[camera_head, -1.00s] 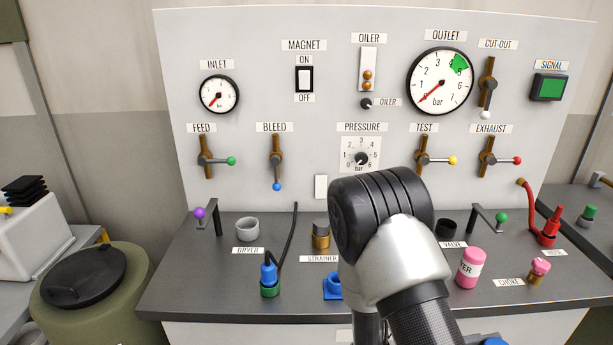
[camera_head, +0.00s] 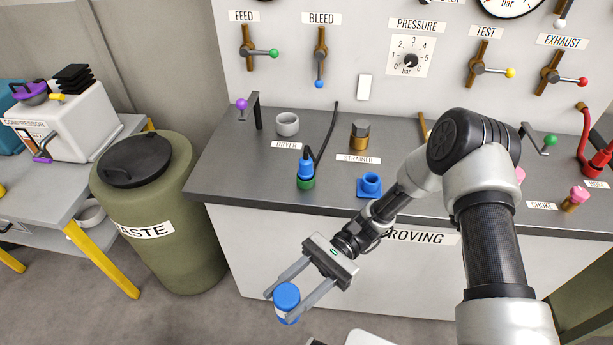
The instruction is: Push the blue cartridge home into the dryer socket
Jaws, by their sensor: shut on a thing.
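The blue cartridge (camera_head: 286,298) is a short blue cylinder with a pale band. My gripper (camera_head: 285,300) is shut on it, with one finger on each side, and holds it in the air in front of the bench, below the bench top. The dryer socket (camera_head: 287,124) is a light grey ring standing on the bench top behind the DRYER label. Its opening faces up and looks empty. The cartridge is well apart from it, nearer to me.
A purple-knobbed lever on a bracket (camera_head: 250,108) stands left of the socket. A blue and green plug with a black cable (camera_head: 306,172) stands in front of it. The strainer (camera_head: 360,135) and a blue fitting (camera_head: 370,186) are to the right. A green waste bin (camera_head: 160,235) stands left of the bench.

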